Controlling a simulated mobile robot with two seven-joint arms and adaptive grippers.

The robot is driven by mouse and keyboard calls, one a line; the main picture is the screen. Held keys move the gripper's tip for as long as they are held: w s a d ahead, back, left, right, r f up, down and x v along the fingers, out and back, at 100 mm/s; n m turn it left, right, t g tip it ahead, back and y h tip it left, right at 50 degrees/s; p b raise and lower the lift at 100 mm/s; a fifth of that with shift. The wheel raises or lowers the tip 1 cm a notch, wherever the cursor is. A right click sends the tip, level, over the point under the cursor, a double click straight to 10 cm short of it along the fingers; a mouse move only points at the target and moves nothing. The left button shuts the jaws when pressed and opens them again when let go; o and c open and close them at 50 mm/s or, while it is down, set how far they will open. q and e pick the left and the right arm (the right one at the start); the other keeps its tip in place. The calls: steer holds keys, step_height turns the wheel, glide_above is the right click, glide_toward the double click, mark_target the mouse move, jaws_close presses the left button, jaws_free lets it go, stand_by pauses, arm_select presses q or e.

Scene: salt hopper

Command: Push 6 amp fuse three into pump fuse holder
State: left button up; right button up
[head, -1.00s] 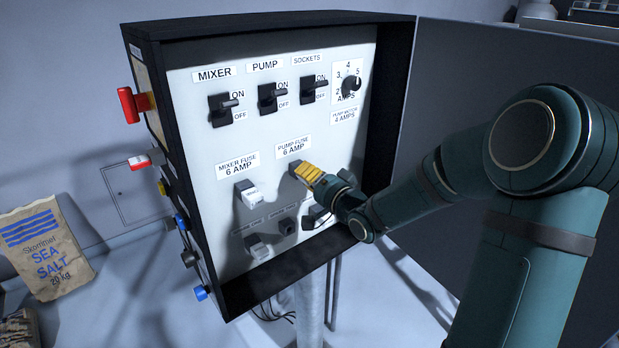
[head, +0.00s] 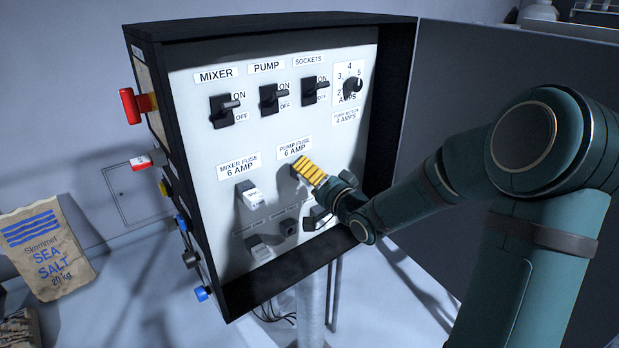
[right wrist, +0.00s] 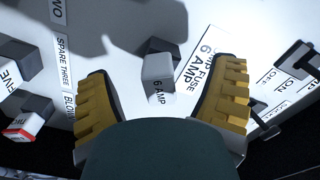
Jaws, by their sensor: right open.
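The 6 amp fuse (right wrist: 158,88) is a pale block with "6 AMP" printed on its end. In the right wrist view it sits between my fingers at the pump fuse holder (right wrist: 155,58), beside the pump fuse label (right wrist: 205,72). How deep it sits, I cannot tell. My right gripper (right wrist: 162,74) is open, with a yellow ribbed finger on each side of the fuse and gaps between. In the head view the right gripper (head: 310,171) is at the panel under the pump fuse label (head: 295,147) and hides most of the fuse. My left gripper is out of view.
The mixer fuse holder (head: 248,194) is left of the gripper. Spare holders (head: 258,246) are below. Switches (head: 272,97) and a dial (head: 352,85) are above. The box's dark frame (head: 385,110) and open door (head: 450,90) are at the right.

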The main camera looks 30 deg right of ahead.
steer(key=shift+s, duration=0.1)
steer(key=shift+s+d, duration=0.15)
steer(key=shift+s, duration=1.3)
steer(key=shift+s+d, duration=0.1)
steer(key=shift+s, duration=1.35)
steer(key=s, duration=0.7)
steer(key=shift+s+d, duration=0.25)
